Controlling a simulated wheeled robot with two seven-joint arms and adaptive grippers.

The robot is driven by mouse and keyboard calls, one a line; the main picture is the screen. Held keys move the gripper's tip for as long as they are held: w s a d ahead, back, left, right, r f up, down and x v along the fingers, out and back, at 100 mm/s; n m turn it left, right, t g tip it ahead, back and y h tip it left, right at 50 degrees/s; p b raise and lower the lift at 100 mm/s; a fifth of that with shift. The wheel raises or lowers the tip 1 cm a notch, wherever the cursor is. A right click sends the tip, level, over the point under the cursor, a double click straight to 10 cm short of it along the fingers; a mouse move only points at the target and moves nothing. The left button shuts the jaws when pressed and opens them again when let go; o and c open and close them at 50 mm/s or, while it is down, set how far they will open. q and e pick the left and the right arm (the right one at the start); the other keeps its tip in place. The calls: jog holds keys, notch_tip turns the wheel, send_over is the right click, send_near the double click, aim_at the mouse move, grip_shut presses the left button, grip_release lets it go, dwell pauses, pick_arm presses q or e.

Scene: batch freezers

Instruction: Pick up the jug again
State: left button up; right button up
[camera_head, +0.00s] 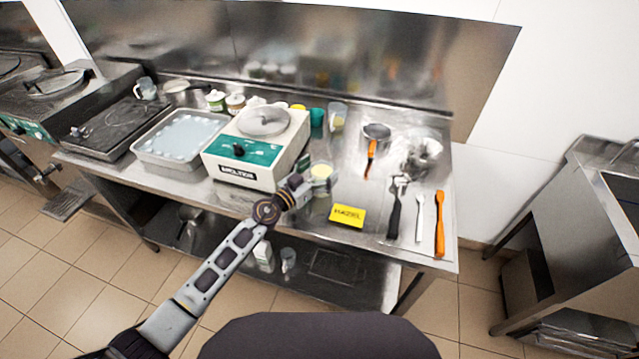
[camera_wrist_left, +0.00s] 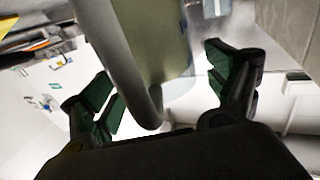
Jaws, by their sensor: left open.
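A clear jug (camera_head: 321,176) with pale yellow contents stands on the steel table, just right of the white melter. My left gripper (camera_head: 299,186) is beside it, on its left side, and partly hides it. In the left wrist view the jug's wall (camera_wrist_left: 165,35) and its thick curved handle (camera_wrist_left: 122,50) fill the top middle. The handle lies between the spread green-padded fingers of my left gripper (camera_wrist_left: 160,78), which is open. I see no clear contact between pads and handle. My right gripper is in neither view.
The melter (camera_head: 255,145) stands close left of the jug. A yellow HAZEL card (camera_head: 347,215) lies in front of it. A steel tray (camera_head: 180,138) is at left.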

pick_arm(q)
jog(key=shift+c, duration=0.4)
jog(key=c, duration=1.8)
jog(key=shift+o, duration=0.2)
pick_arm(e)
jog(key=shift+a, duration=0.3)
pick_arm(q)
jog(key=shift+r, duration=0.2)
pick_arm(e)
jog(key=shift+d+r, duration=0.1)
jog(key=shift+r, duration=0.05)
pick_arm(q)
jog(key=shift+r+p, duration=0.8)
jog(key=shift+p, duration=0.1)
notch_tip(320, 180, up, 8)
jog(key=p, duration=0.6)
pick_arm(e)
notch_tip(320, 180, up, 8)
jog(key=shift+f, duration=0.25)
pick_arm(q)
jog(key=shift+r, duration=0.1)
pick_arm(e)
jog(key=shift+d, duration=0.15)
